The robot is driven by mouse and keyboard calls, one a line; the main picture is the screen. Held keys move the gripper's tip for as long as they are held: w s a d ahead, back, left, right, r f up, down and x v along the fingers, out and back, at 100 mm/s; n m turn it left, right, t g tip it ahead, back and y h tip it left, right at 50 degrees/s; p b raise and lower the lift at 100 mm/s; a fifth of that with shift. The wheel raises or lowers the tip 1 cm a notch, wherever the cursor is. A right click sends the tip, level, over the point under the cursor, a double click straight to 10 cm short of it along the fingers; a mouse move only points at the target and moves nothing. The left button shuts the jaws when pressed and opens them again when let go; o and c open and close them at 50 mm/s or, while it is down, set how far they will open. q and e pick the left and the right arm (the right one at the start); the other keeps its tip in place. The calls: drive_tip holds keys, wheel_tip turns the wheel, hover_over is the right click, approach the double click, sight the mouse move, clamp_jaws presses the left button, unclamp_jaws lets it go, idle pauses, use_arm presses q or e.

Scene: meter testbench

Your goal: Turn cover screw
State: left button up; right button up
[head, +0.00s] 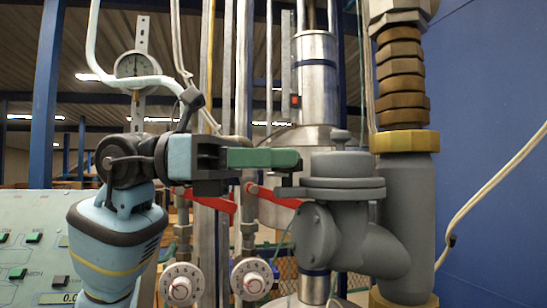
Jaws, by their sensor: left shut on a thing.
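A grey meter housing (316,235) with a round stepped cover (343,188) stands right of centre. A dark flat tab (290,192) sticks out at the cover's left side. My left gripper (226,158) comes in from the left and points right, shut on a green bar (263,158). The bar lies level, its right end close to the cover's left side. Whether it touches the cover is unclear. My right gripper is out of view.
Two red lever handles (213,201) (272,196) are just below the gripper, above two white dials (181,286) (251,279). A round gauge (137,67) is at upper left. A thick pipe (408,205) stands right of the meter. A control panel (35,240) fills the lower left.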

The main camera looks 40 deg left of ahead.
use_arm(q)
drive_tip(key=n+t+y+p, duration=0.1)
drive_tip(key=n+t, duration=0.1)
drive_tip(key=s+t+y+p, duration=0.1)
drive_tip(key=t, duration=0.1)
drive_tip(key=shift+d+r+n+y+p, duration=0.1)
drive_tip(key=shift+r+n+y+p, duration=0.2)
drive_tip(key=shift+n, duration=0.1)
drive_tip(key=shift+w+f+n+t+y, duration=0.1)
drive_tip(key=shift+f+n+t+y, duration=0.05)
drive_tip(key=shift+n+t+y, duration=0.2)
drive_tip(key=shift+d+f+n+t+y, duration=0.1)
drive_tip(key=shift+f+n+t+y, duration=0.05)
drive_tip(key=shift+n+t+y, duration=0.4)
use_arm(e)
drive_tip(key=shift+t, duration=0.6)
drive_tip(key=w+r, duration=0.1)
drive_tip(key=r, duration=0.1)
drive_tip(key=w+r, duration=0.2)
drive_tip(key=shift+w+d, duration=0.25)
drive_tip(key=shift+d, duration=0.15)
use_arm(q)
drive_tip(key=shift+w, duration=0.1)
drive_tip(key=o, duration=1)
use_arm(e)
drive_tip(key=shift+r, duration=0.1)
